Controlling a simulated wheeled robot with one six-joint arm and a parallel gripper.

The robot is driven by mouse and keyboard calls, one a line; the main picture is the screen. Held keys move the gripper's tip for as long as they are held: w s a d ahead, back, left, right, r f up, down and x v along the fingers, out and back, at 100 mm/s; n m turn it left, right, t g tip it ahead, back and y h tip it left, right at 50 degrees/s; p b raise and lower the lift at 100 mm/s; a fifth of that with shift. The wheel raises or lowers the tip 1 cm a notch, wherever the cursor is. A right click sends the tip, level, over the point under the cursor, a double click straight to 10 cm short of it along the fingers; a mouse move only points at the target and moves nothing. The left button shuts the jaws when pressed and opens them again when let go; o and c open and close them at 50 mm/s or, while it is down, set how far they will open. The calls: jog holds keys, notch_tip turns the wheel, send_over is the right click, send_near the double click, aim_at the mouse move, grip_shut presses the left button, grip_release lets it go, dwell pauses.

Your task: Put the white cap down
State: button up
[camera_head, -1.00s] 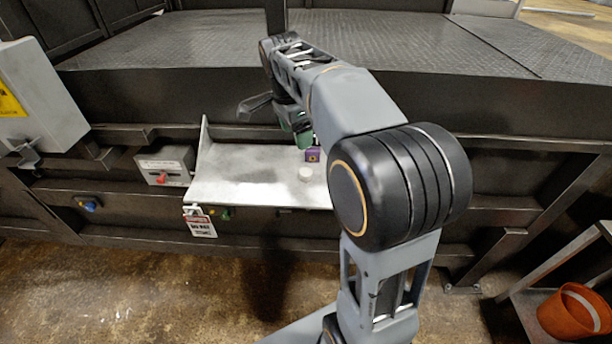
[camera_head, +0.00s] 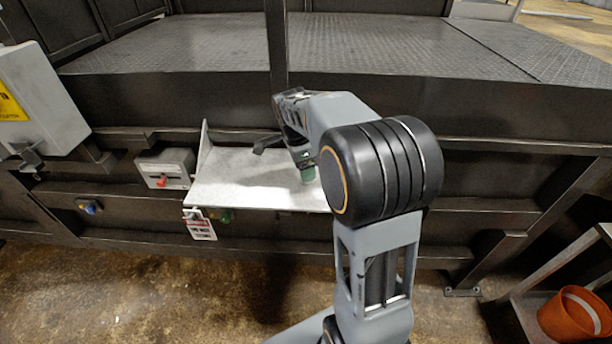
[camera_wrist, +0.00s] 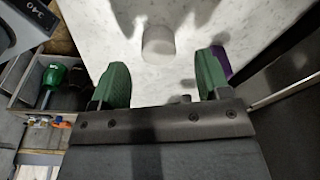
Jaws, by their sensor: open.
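The white cap (camera_wrist: 158,42) stands on the pale shelf (camera_head: 240,185). In the wrist view it sits just beyond the gap between the fingertips, with a gap to each finger. My gripper (camera_wrist: 163,72) is open, with its two green fingers spread apart and nothing between them. In the head view my gripper (camera_head: 307,174) is low over the shelf, and the cap is hidden behind it there.
A purple box (camera_wrist: 222,60) stands close beside the right finger in the wrist view. A green-handled tool (camera_wrist: 53,76) lies in a grey tray at left. The shelf's left half is clear. A padlock tag (camera_head: 200,228) hangs at its front edge.

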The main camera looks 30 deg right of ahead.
jog(key=shift+s+d+f, duration=0.1)
jog(key=shift+d+f, duration=0.1)
jog(key=shift+f, duration=1.35)
jog(key=shift+c, duration=0.4)
jog(key=c, duration=1)
jog(key=shift+r, duration=0.15)
